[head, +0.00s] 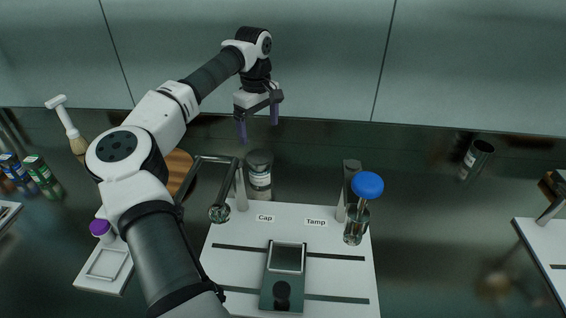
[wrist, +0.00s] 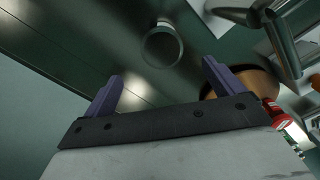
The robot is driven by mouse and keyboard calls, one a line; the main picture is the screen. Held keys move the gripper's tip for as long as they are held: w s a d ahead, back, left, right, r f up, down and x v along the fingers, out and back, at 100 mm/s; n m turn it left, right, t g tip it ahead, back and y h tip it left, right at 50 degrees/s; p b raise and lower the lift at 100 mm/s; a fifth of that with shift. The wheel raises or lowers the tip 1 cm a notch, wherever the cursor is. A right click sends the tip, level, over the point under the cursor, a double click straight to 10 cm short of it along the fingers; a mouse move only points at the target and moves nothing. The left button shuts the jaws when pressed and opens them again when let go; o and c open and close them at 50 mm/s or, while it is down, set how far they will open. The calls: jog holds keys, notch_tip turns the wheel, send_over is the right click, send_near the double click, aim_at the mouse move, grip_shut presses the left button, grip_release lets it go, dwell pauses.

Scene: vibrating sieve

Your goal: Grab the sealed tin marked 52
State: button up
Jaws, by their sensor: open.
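A dark cylindrical tin with a pale label (head: 260,172) stands upright behind the white board, below my gripper. A second dark tin with a label (head: 476,160) stands apart at the right. The print on both labels is too small to read, so I cannot tell which is marked 52. My gripper (head: 258,130) is open and empty, with its purple fingers pointing down above the nearer tin. In the wrist view a round tin top (wrist: 162,46) lies ahead of and between the spread fingers (wrist: 161,80), apart from them.
The white board (head: 230,262) carries posts, "Cap" and "Tamp" labels, a dark device (head: 284,278) and a blue-topped glass vessel (head: 362,208). A bent metal arm (head: 238,182) is close left of the nearer tin. A round wooden board (head: 179,168) is left. The counter between the tins is mostly clear.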

aim_at(259, 156)
jog(key=f, duration=0.5)
jog(key=f+p, duration=0.1)
jog(key=f, duration=0.2)
jog(key=shift+a, duration=0.25)
jog(key=shift+w+f+p, duration=0.1)
jog(key=shift+f+p, duration=1)
jog(key=shift+f, duration=1.7)
jog(key=c, duration=1.2)
